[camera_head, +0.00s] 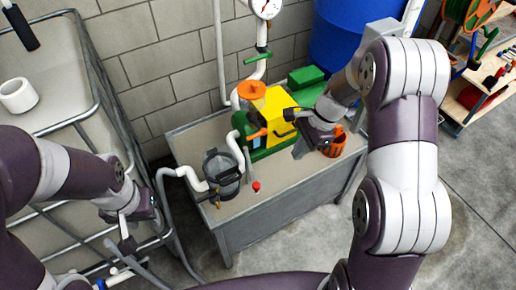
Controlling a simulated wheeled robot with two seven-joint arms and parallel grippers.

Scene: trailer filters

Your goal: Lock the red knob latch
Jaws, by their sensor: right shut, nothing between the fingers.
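A small red knob (256,187) stands near the front edge of the grey workbench (250,221), to the right of a dark cylindrical filter housing (222,176) with a white pipe. Its latch is too small to make out. My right gripper (300,148) is shut and empty, above the bench beside the yellow and green machine, behind and to the right of the red knob and apart from it. My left gripper (124,238) is at the lower left, beside the metal rail of the cage tank and away from the knob; its fingers are too unclear to tell their opening.
The yellow machine (272,112) with an orange cap stands at the back of the bench. White pipes (187,177) run along the left. A blue barrel (340,40) stands behind. The bench front by the knob is clear.

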